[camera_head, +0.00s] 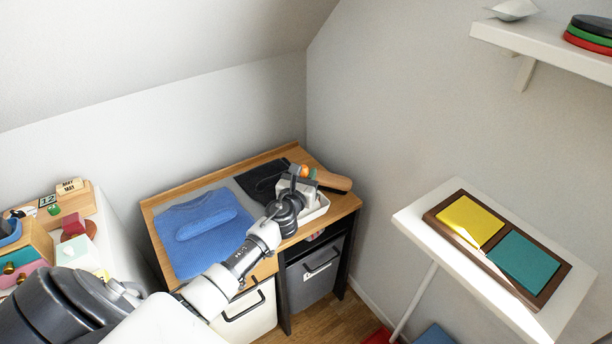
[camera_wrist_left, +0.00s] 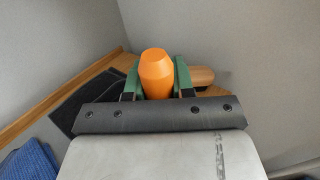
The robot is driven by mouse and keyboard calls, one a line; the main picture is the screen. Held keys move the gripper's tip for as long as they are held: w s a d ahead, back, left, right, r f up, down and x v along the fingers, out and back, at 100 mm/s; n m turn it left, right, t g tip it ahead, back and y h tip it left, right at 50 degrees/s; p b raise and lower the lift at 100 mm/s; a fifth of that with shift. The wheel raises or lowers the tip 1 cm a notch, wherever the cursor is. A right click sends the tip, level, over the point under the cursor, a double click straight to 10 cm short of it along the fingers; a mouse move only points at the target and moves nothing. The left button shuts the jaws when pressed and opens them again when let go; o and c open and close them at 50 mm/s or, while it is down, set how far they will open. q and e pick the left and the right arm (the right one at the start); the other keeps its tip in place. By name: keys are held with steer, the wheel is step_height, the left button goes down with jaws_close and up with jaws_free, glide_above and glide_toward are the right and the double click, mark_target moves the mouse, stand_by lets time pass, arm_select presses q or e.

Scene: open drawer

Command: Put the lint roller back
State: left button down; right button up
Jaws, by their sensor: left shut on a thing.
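My left gripper (camera_head: 299,176) reaches over the right part of the wooden-topped cabinet. In the left wrist view its green fingers (camera_wrist_left: 158,80) are shut on an orange piece (camera_wrist_left: 157,70), which looks like the lint roller's handle. A bit of this orange piece (camera_head: 304,171) also shows in the head view. The rest of the lint roller is hidden by my gripper. A white tray (camera_head: 318,211) lies below my gripper, partly covered by it. My right gripper is not in view.
A blue garment (camera_head: 187,247) and a black cloth (camera_head: 258,182) lie on the worktop (camera_head: 343,203). A wooden-handled thing (camera_head: 335,181) lies close to the gripper; its handle also shows behind the fingers (camera_wrist_left: 203,75). A white side table (camera_head: 410,219) stands right.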

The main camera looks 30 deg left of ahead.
arm_select(q)
steer(key=c, duration=1)
jaws_free()
steer(key=shift+f, duration=0.15)
steer(key=shift+o, duration=0.2)
steer(key=shift+r, duration=0.3)
steer(key=v, duration=1.2)
steer(key=shift+p, duration=0.45)
steer(key=shift+f, duration=0.2)
